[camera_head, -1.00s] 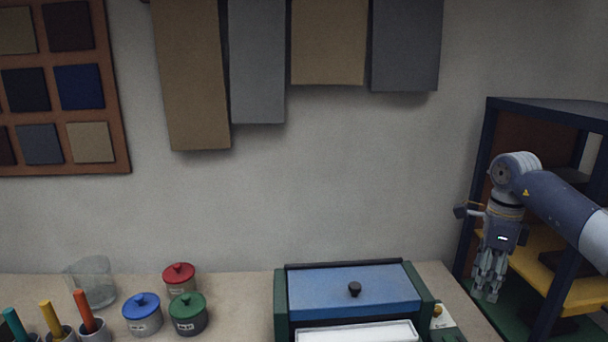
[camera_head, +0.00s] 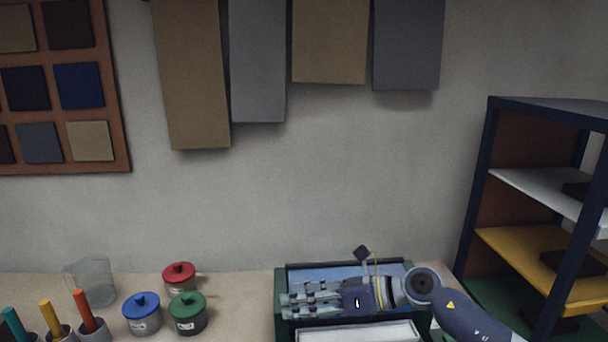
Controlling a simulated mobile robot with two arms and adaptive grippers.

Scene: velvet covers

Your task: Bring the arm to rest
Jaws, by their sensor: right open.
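My right arm comes in from the lower right of the head view. Its gripper (camera_head: 292,301) points left, with its fingers apart and nothing seen between them. I cannot tell whether the gripper touches the box. My left gripper is not in view.
A white tray (camera_head: 357,333) sits at the box's front. Red (camera_head: 179,277), blue (camera_head: 142,313) and green (camera_head: 188,313) lidded jars, a glass (camera_head: 93,283) and upright colored sticks (camera_head: 85,311) stand left. A shelf (camera_head: 517,177) stands right. Fabric samples (camera_head: 192,80) hang on the wall.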

